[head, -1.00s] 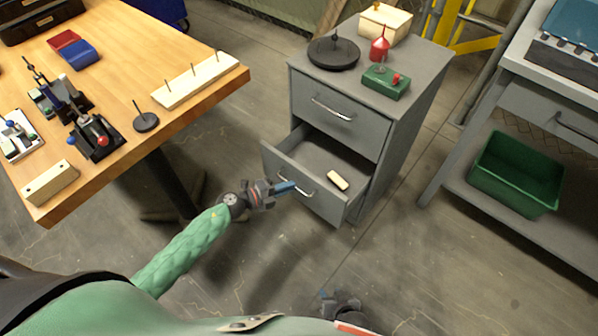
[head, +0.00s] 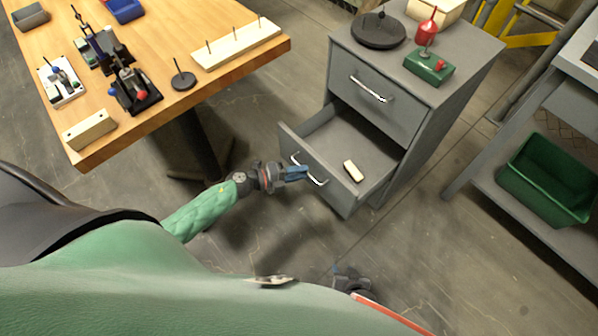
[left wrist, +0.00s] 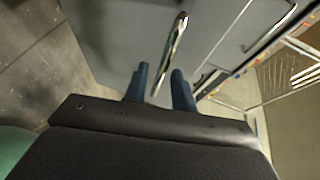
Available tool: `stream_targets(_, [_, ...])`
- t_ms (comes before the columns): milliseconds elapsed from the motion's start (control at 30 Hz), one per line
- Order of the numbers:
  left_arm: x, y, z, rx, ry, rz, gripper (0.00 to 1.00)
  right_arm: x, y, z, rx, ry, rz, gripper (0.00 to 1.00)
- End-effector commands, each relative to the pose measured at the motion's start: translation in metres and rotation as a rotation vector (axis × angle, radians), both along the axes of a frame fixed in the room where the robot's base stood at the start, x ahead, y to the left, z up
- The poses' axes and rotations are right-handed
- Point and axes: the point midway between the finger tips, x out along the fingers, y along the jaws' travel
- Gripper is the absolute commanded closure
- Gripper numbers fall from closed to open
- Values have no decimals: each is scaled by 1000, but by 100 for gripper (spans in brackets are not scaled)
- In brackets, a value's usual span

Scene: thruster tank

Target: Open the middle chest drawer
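The grey chest (head: 437,124) stands right of the workbench. Its top drawer (head: 375,100) is shut. The drawer below, which I take as the middle one (head: 325,190), is pulled well out, with a small cream block (head: 353,171) inside. Anything lower is hidden behind it. My left gripper (head: 297,173) is at this drawer's handle (head: 313,176). In the left wrist view, its blue fingers (left wrist: 160,88) stand apart with the handle bar (left wrist: 172,48) between them and gaps showing. My right gripper (head: 347,278) is low in the head view, away from the chest; its fingers are unclear.
On the chest stand a black round piece (head: 379,30), a red funnel-like item (head: 427,27) and a green box (head: 429,67). The wooden workbench (head: 150,82) is at left, with its corner near my left arm. A shelf with a green bin (head: 548,180) is at right.

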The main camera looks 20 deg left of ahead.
Motion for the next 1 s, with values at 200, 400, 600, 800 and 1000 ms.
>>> stream_targets(200, [0,0,1,-1,-1,-1,68,0,0,0,0,0,0,60])
stream_targets(400, [-4,4,1,0,0,-1,68,0,0,0,0,0,0,60])
stream_targets(600, [-21,27,5,2,1,0,68,0,0,-2,0,-1,0,60])
stream_targets(800, [-38,49,10,0,1,0,68,-1,0,-5,1,0,-1,60])
stream_targets(1000, [-46,60,14,-1,-1,-1,68,-2,0,-6,0,1,-1,60])
